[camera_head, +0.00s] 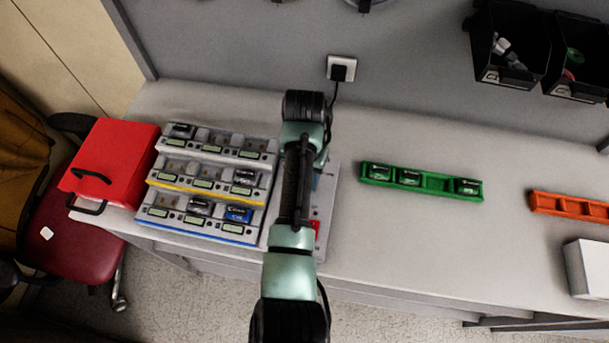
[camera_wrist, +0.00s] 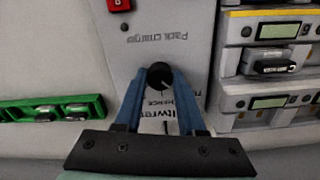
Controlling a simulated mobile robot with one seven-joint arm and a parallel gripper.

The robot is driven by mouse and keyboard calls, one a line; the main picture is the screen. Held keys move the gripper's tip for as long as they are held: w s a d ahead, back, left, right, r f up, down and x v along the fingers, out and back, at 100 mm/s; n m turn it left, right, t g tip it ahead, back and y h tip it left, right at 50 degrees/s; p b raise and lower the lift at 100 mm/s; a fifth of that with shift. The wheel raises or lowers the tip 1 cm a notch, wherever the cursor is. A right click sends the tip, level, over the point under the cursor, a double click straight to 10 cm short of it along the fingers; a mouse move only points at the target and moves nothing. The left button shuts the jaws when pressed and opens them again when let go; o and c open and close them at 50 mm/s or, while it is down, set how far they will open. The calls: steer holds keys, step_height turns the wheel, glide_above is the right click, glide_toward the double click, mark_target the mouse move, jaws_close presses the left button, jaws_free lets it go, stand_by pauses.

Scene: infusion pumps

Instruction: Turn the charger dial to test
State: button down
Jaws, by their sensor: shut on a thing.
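The charger panel (camera_wrist: 150,40) is a light grey face with upside-down "Pack charger" lettering in the wrist view. The round black dial (camera_wrist: 159,74) sits on it. My gripper (camera_wrist: 160,77) has its two blue fingers shut on the dial, one on each side. The white label around the dial is partly covered by the fingers, so the dial's setting cannot be read. In the head view my arm hides the dial and my gripper. Only a strip of the charger (camera_head: 327,195) shows beside the arm there.
A red switch (camera_wrist: 118,5) is on the charger. The stepped bays (camera_head: 205,185) hold several packs left of my arm. A red case (camera_head: 110,160) stands at the far left. A green tray (camera_head: 420,182) with packs lies right, with clear bench between.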

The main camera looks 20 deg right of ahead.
steer(key=c, duration=0.5)
jaws_free()
steer(key=shift+r, duration=0.1)
step_height(320, 180, up, 13)
steer(key=p, duration=0.3)
steer(key=shift+p, duration=0.4)
